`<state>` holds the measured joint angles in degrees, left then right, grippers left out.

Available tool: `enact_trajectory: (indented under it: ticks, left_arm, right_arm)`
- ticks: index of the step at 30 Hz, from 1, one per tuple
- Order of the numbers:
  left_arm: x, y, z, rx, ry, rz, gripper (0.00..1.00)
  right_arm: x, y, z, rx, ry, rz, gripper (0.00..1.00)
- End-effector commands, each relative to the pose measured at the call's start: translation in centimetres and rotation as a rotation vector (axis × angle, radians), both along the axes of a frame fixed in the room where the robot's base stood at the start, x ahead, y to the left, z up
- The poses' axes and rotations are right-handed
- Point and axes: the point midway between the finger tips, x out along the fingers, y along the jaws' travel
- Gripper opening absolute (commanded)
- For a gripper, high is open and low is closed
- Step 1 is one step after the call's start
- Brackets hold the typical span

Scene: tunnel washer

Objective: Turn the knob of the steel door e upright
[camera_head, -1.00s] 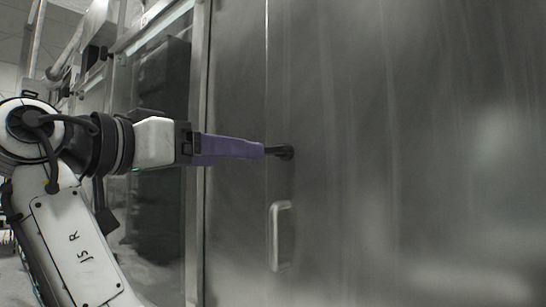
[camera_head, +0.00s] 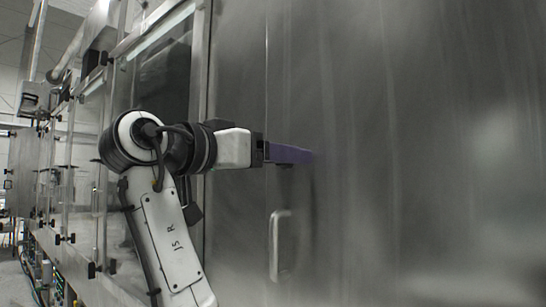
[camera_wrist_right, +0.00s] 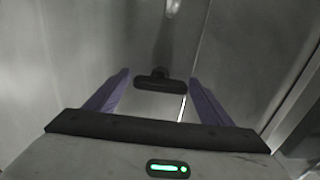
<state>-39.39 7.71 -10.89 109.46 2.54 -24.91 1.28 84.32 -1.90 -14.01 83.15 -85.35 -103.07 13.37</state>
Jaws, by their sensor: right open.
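The steel door e (camera_head: 420,150) fills the right of the head view. Its black knob (camera_wrist_right: 160,79) shows in the right wrist view as a short bar lying crosswise to the door seam. My right gripper (camera_head: 308,157), with purple fingers, reaches the knob from the left in the head view and hides most of it. In the right wrist view the open jaws (camera_wrist_right: 158,76) have one finger on each side of the bar, with small gaps to its ends. My left gripper is in neither view.
A steel pull handle (camera_head: 278,245) is on the door below the knob; its end shows at the top of the right wrist view (camera_wrist_right: 173,7). A door frame post (camera_head: 204,210) and glazed machine panels stand to the left.

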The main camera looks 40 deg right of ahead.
Motion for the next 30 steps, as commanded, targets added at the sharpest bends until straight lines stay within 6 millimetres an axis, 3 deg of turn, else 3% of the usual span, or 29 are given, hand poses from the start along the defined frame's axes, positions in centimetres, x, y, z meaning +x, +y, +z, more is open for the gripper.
enact_trajectory:
  ticks: [5, 13, 23, 30]
  left_arm:
    - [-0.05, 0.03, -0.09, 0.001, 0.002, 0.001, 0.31]
    - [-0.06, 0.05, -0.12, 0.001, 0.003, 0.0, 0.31]
    - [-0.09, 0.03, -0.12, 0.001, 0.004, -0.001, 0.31]
    - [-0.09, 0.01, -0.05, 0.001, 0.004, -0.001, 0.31]
  right_arm:
    - [0.0, 0.0, -0.02, 0.0, 0.0, 0.0, 0.75]
    - [0.0, 0.02, 0.0, 0.0, 0.0, 0.0, 0.34]
    - [0.03, 0.05, 0.0, -0.004, 0.05, 0.001, 0.34]
    - [0.09, 0.07, 0.01, -0.017, 0.2, 0.002, 0.34]
